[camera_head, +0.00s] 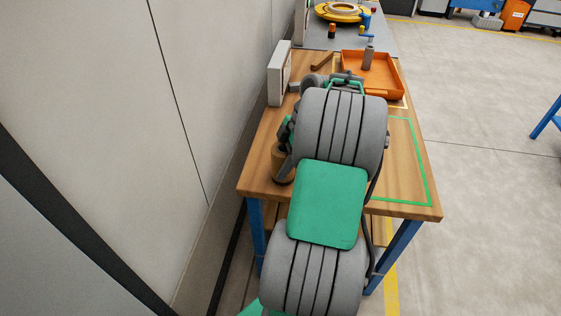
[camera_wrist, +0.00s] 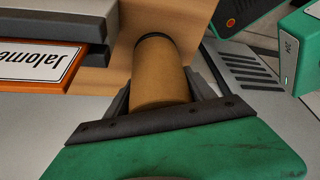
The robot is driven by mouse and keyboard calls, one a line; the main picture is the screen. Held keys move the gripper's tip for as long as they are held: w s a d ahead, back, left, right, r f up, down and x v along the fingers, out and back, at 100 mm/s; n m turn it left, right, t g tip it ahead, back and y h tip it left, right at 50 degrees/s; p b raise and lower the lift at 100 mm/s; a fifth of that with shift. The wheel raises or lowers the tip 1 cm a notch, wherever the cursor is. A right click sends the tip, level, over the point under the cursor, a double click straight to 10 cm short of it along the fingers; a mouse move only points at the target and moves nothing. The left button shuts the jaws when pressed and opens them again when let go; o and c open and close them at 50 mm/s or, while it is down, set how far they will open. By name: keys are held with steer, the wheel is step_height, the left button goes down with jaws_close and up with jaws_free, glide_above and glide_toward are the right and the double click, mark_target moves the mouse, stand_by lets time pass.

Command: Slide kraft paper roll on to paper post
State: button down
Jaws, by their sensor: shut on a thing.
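The kraft paper roll (camera_wrist: 160,78) is a plain brown cylinder in the middle of the wrist view, with a dark band at its far end. My gripper (camera_wrist: 158,98) is shut on it, with a dark finger on each side. In the head view the roll (camera_head: 283,166) shows beside my arm, over the left front part of the wooden table. My arm hides much of the gripper there.
The wooden table (camera_head: 405,206) stands close to the wall. An orange tray (camera_head: 377,90) lies toward its back right, and a pale upright box (camera_head: 279,76) stands at its left edge. The green-outlined area (camera_head: 408,160) at right looks clear. A lettered sign (camera_wrist: 36,68) shows in the wrist view.

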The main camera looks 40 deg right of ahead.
steer(key=shift+c, duration=1.3)
jaws_free()
steer(key=p+v, duration=0.3)
steer(key=v, duration=0.4)
steer(key=shift+d+r, duration=0.1)
steer(key=shift+r, duration=0.3)
steer(key=w+a+r+m+h+p, duration=0.15)
steer(key=a+r, duration=0.25)
steer(key=a, duration=0.5)
steer(key=w+a+r+m+p, duration=0.3)
steer(key=a+r, duration=0.1)
steer(key=a, duration=0.4)
steer(key=s+a+m+h+p, duration=0.2)
steer(key=s+a+m+p, duration=0.2)
steer(key=s+a+m, duration=0.3)
steer(key=s+a, duration=0.2)
steer(key=a, duration=0.3)
steer(key=shift+a+r+t, duration=0.4)
